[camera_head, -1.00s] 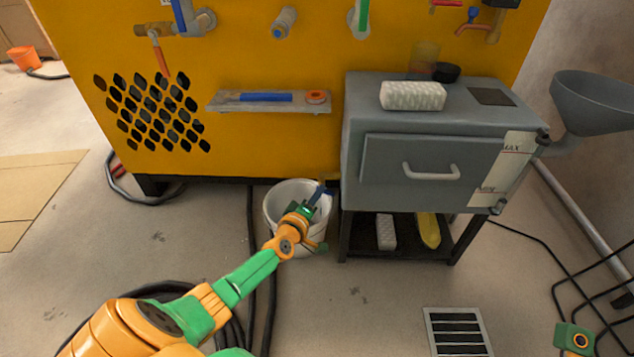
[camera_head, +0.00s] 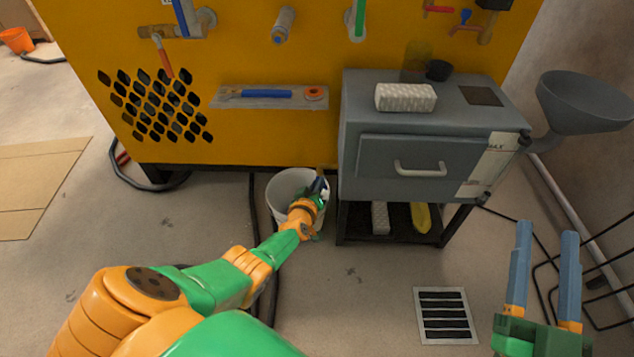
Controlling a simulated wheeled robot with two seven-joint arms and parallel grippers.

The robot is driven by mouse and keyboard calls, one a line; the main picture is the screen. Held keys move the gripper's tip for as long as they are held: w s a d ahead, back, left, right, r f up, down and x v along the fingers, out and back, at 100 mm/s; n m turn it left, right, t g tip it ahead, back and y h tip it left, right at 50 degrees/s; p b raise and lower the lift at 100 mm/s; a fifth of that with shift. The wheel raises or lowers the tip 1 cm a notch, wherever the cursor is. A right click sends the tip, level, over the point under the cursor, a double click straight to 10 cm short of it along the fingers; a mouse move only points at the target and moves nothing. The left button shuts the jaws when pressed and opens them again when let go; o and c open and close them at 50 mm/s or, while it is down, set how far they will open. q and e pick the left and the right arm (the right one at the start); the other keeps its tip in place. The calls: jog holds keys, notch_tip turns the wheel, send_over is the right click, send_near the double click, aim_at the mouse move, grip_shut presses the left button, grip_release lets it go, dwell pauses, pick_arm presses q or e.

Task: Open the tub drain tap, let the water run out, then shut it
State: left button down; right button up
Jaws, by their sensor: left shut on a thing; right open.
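The grey tub (camera_head: 432,130), with a white handle on its front and a marked gauge strip at its right end, stands on a black frame. My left gripper (camera_head: 321,184) is at the tub's lower left, over the rim of a white bucket (camera_head: 283,190). It is shut on a small part there, apparently the tub drain tap (camera_head: 320,171), which the fingers mostly hide. I cannot tell whether the tap is open, and no water shows. My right gripper (camera_head: 546,232) is open and empty at the lower right, above the floor.
A white sponge-like block (camera_head: 405,97) and a dark cup lie on the tub's top. A grey funnel (camera_head: 588,100) juts out at right. A yellow machine with valves stands behind. A floor grate (camera_head: 444,315) and black wire legs are near my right gripper.

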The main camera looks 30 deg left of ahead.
jog(key=shift+w+f+g+h, duration=0.2)
jog(key=shift+f+g, duration=0.1)
jog(key=shift+f, duration=0.2)
jog(key=shift+w+f+g+h, duration=0.2)
jog(key=shift+f+g, duration=0.1)
jog(key=shift+f, duration=0.2)
pick_arm(q)
jog(key=c, duration=0.9)
grip_release()
